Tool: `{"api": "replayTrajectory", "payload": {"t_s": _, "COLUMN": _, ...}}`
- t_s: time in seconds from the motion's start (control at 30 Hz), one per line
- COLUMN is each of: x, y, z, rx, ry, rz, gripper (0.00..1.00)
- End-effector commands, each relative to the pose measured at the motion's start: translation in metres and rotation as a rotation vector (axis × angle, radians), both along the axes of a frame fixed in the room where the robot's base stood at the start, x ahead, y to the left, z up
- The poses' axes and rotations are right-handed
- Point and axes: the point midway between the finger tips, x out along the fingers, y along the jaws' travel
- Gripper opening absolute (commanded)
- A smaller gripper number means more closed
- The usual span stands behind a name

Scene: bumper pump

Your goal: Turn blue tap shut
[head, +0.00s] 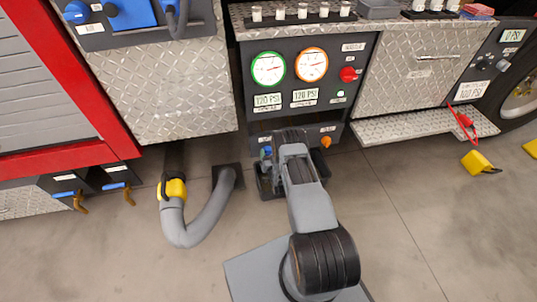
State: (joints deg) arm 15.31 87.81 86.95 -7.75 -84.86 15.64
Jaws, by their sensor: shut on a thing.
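The blue tap (266,151) sits at the lower left of the dark gauge panel, partly hidden by my wrist. My arm reaches up from the bottom of the view to the panel's lower edge. My gripper (265,160) is at the blue tap and shut on it. Its fingertips are small, dark and mostly hidden, so the tap's exact angle cannot be told. An orange tap (326,141) sits to the right on the same lower strip, clear of my gripper.
Above the taps are a green-ringed gauge (268,69), an orange-ringed gauge (311,65) and a red knob (348,74). A grey hose (190,232) curves on the floor at left. A metal step (430,124) juts out at right. Floor at lower right is clear.

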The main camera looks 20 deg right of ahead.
Motion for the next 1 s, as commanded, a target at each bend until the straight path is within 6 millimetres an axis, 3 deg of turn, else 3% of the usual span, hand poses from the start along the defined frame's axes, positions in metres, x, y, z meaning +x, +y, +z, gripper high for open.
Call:
{"api": "replayTrajectory", "payload": {"t_s": 0.37, "x": -0.001, "y": -0.0028, "z": -0.0016, "rx": -0.104, "ry": 0.024, "rz": -0.008, "gripper": 0.27}}
{"api": "replayTrajectory", "payload": {"t_s": 1.0, "x": -0.001, "y": -0.0031, "z": -0.0016, "rx": -0.677, "ry": 0.144, "rz": -0.014, "gripper": 0.27}}
